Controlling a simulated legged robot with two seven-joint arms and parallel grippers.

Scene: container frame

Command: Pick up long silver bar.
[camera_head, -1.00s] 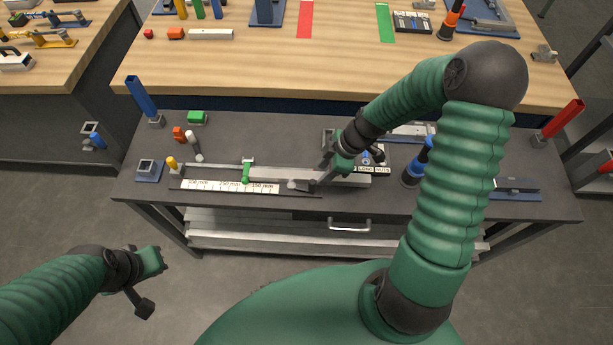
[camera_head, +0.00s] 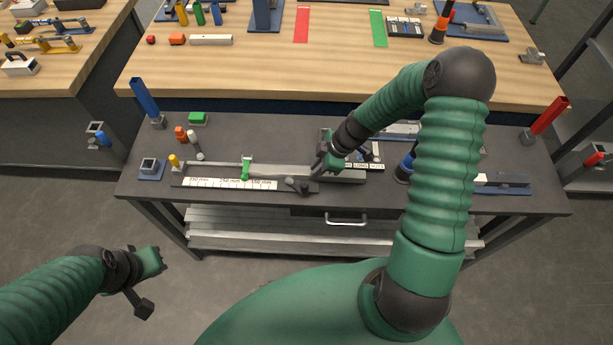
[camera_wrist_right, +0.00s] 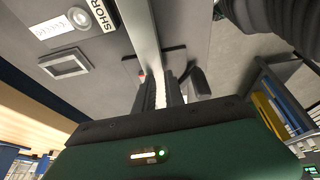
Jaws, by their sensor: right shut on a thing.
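The long silver bar (camera_head: 285,171) lies along the measuring gauge (camera_head: 215,184) on the dark bench, right of a green slider (camera_head: 245,170). My right gripper (camera_head: 321,168) comes down over the bar and is shut on it toward its right part. In the right wrist view the bar (camera_wrist_right: 139,32) runs up and away from between the dark fingers (camera_wrist_right: 160,92). I cannot tell whether the bar is clear of the gauge. My left gripper (camera_head: 150,275) hangs in front of the bench, away from everything; its jaw opening is not clear.
A blue-based square socket (camera_head: 150,168) stands left of the gauge, with small orange and green blocks (camera_head: 198,118) behind. A blue post (camera_head: 144,97) and a red post (camera_head: 548,115) stand at the ends. A wooden table (camera_head: 270,75) is behind. A drawer handle (camera_head: 346,219) shows below.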

